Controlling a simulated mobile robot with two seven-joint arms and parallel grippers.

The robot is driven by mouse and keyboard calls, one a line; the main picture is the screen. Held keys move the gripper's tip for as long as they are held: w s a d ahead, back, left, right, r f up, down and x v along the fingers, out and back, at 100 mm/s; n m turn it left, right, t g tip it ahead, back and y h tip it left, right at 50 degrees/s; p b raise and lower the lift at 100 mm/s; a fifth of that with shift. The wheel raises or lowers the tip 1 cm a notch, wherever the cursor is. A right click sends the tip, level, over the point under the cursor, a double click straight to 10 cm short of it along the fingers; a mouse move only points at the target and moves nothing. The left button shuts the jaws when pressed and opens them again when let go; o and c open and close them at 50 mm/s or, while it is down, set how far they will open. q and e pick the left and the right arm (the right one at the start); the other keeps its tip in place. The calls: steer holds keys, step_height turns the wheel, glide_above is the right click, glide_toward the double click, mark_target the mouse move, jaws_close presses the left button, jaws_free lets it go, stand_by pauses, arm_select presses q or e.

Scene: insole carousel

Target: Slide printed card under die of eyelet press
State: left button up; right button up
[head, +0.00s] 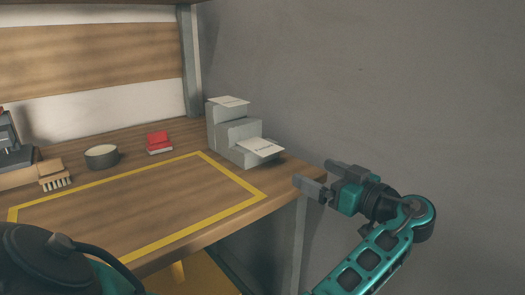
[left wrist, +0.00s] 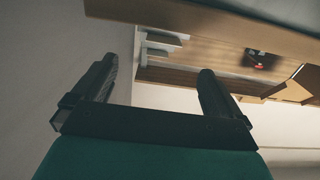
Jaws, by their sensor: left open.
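White cards lie on a grey stepped stand (head: 222,133) at the table's back right corner. One card (head: 262,148) is on the low step and another (head: 228,101) is on the top. The print cannot be made out. A dark machine (head: 12,142), perhaps the eyelet press, is cut off at the left edge of the head view; its die cannot be made out.
A yellow outline marks a bare area of the wooden table (head: 150,200). A grey wall (head: 400,80) rises on the right.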

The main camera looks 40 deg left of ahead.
arm_select(q)
glide_toward(261, 147)
steer(key=a, duration=0.5)
steer(key=shift+w+b, duration=0.35)
steer(key=shift+w, duration=0.05)
steer(key=shift+c, duration=0.2)
steer(key=c, duration=1.1)
